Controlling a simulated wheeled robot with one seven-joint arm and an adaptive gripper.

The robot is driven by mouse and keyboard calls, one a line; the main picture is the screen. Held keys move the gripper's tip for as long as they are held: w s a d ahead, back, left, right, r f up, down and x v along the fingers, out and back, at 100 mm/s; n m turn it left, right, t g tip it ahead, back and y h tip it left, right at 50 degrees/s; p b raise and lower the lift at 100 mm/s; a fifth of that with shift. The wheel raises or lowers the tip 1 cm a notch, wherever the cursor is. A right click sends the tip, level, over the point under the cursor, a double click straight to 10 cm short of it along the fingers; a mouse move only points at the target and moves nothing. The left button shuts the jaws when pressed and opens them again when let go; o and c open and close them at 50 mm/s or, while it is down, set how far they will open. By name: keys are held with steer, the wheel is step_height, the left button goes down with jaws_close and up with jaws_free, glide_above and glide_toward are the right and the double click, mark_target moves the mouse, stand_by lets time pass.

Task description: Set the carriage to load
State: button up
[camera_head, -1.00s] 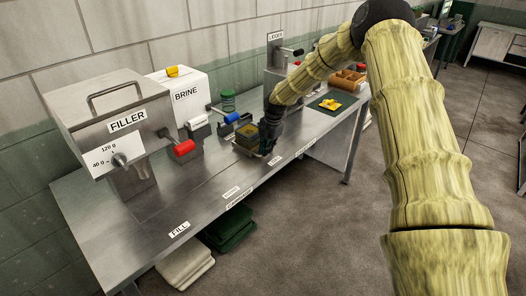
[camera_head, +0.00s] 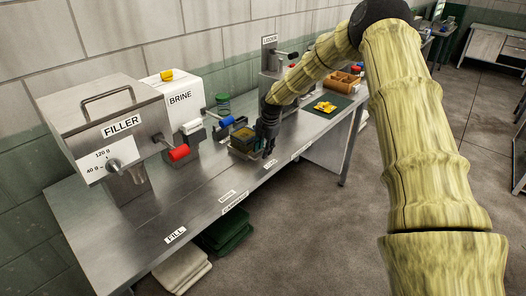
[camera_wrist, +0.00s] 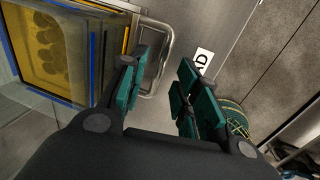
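The carriage (camera_head: 242,146), a clear-walled box with yellow contents, sits on the steel bench's track near the LOAD label (camera_head: 269,163). In the wrist view, its clear wall (camera_wrist: 30,80) and yellow interior with round shapes fill the upper left. Its metal loop handle (camera_wrist: 166,45) sticks out toward my gripper. My gripper (camera_head: 268,154) is just right of the carriage, pointing down. In the wrist view my gripper (camera_wrist: 160,80) is open, with green-padded fingers apart and the handle's outer bar showing between them. I cannot tell whether a finger touches it.
The filler (camera_head: 110,130) with a red handle and the brine unit (camera_head: 180,105) stand at the left. The FILL label (camera_head: 175,235) marks the near track end. A lidder (camera_head: 272,60) and a green board (camera_head: 328,106) with yellow pieces are behind. The near-left bench front is clear.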

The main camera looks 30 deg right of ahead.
step_height(320, 180, up, 10)
steer(key=s, duration=0.2)
steer(key=shift+d+r, duration=0.2)
steer(key=shift+d, duration=0.25)
steer(key=shift+a, duration=0.1)
